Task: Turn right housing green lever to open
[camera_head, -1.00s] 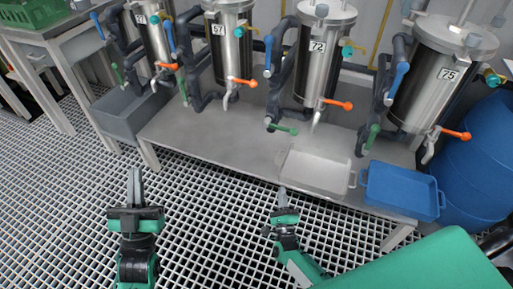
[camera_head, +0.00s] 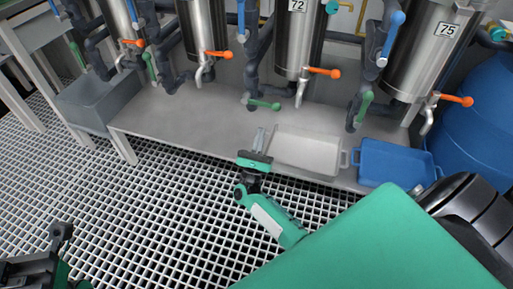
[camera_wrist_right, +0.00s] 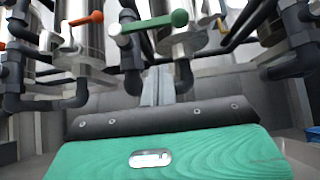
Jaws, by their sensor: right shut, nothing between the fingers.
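Steel housing 75 (camera_head: 428,55) stands at the right; its green lever (camera_head: 364,106) hangs about upright on the dark pipe. Housing 72 (camera_head: 296,45), left of it, has a green lever (camera_head: 264,105) lying level. My right gripper (camera_head: 260,139) is shut and empty, just below and in front of housing 72's lever, apart from it. In the right wrist view the closed fingers (camera_wrist_right: 157,86) point up toward a level green lever (camera_wrist_right: 160,22), apart from it; it looks like housing 72's. My left gripper (camera_head: 60,236) is partly cut off at the lower left; its jaws are unclear.
A pale tray (camera_head: 307,166) and a blue tray (camera_head: 397,180) sit on the steel bench (camera_head: 190,125) under the housings. Orange levers (camera_head: 324,72) stick out beside the spouts. A blue barrel (camera_head: 480,140) stands at the right. The grated floor is clear in front.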

